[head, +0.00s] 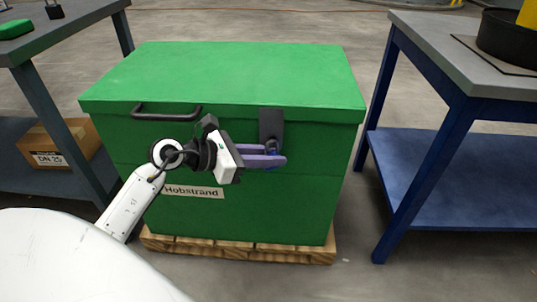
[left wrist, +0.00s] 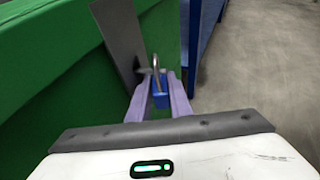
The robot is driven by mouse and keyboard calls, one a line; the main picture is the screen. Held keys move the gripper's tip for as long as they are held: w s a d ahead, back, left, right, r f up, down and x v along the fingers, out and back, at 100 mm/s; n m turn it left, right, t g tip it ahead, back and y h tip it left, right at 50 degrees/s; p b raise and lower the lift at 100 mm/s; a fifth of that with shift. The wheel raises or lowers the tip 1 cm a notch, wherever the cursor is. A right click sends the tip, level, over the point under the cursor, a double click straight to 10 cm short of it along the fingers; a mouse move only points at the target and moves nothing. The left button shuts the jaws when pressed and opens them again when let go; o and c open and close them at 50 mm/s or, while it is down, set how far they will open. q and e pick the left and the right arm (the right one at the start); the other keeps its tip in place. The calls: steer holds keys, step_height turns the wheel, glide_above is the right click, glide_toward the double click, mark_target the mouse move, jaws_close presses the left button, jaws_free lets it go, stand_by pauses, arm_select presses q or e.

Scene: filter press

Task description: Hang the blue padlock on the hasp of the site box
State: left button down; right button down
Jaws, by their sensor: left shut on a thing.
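The green site box (head: 225,70) stands in the middle with its lid down. Its dark hasp plate (head: 271,122) hangs over the front, right of centre; the hasp also shows in the left wrist view (left wrist: 119,38). My left gripper (head: 276,154) is at the hasp with its purple fingers shut on the blue padlock (left wrist: 160,99). The padlock's body sits between the fingertips and its metal shackle (left wrist: 156,68) points up, right beside the hasp's staple (left wrist: 143,73). I cannot tell whether the shackle passes through the staple. In the head view the fingers mostly hide the padlock.
The box rests on a wooden pallet (head: 240,250) and has a black handle (head: 166,113) on its front. A bench with a dark padlock (head: 54,9) and a carton (head: 62,148) stands left. A blue-framed table (head: 445,160) stands right, with a floor gap between.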

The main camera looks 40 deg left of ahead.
arm_select(q)
steer(key=c, duration=1.6)
jaws_free()
steer(key=shift+w+a+f, duration=0.2)
steer(key=shift+w+a, duration=0.05)
steer(key=shift+w, duration=0.1)
steer(key=shift+c, duration=0.2)
steer(key=shift+o, duration=0.5)
steer(key=shift+s+a+r+p, duration=0.2)
steer(key=shift+s+a+p, duration=0.1)
steer(key=shift+s, duration=0.2)
steer(key=p+v, duration=0.2)
steer(key=v, duration=0.7)
steer(key=shift+s+d+r, duration=0.25)
steer(key=shift+s, duration=0.1)
arm_select(e)
steer(key=shift+s+d+f+g+h, duration=0.15)
steer(key=shift+d+f+g+h, duration=0.2)
steer(key=shift+f, duration=0.3)
steer(key=shift+s+d+f+g+h, duration=0.15)
steer(key=shift+d+f+g, duration=0.1)
steer(key=shift+d+f, duration=0.3)
steer(key=shift+w+a+r, duration=0.1)
arm_select(q)
steer(key=shift+s, duration=0.1)
